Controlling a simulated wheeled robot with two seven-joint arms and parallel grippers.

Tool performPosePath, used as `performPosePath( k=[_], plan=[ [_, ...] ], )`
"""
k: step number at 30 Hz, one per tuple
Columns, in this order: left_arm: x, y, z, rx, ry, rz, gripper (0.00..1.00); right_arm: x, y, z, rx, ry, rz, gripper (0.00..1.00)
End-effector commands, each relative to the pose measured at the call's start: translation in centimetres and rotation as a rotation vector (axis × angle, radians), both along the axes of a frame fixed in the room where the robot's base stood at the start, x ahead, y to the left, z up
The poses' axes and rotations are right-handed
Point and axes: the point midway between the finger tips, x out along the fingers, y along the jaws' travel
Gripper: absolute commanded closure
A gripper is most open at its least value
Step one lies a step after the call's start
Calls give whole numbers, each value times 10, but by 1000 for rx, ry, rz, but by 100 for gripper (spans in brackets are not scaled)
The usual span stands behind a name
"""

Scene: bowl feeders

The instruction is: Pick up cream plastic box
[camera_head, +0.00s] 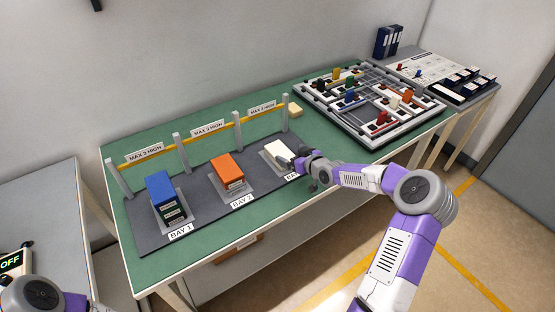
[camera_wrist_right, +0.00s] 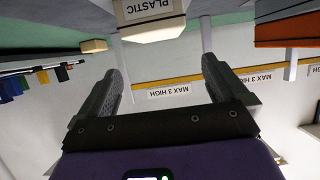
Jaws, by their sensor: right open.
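The cream plastic box (camera_head: 278,151) sits on the pad of the right-hand bay on the dark mat. In the right wrist view it shows upside down (camera_wrist_right: 148,30) with a "PLASTIC" label, just beyond the fingertips and centred between them. My right gripper (camera_head: 299,163) is at the box's right front side in the head view, and partly covers its near corner. In the right wrist view the gripper (camera_wrist_right: 161,65) has its fingers spread with nothing between them. My left gripper is out of view; only part of the left arm shows at the lower left.
An orange box (camera_head: 227,172) stands in Bay 2 and a blue box (camera_head: 161,188) tops a stack in Bay 1. A yellow rail (camera_head: 206,138) on white posts runs behind the bays. A board with pieces (camera_head: 340,124) stands right.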

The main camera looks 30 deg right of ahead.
Motion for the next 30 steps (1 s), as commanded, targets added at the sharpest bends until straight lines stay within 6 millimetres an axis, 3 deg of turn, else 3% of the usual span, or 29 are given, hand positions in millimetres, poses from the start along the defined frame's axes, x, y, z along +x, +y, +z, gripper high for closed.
performPosePath(
  k=[5,11,18,24,30],
  plan=[
    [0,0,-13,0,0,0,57,5,1,-13,2,-1,1,0],
    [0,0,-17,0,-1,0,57,24,3,-22,2,-1,1,0],
    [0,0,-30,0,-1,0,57,50,5,-46,2,-1,1,0],
    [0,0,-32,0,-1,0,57,65,6,-50,0,0,1,0],
    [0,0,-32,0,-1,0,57,65,5,-49,0,0,0,0]
  ],
)
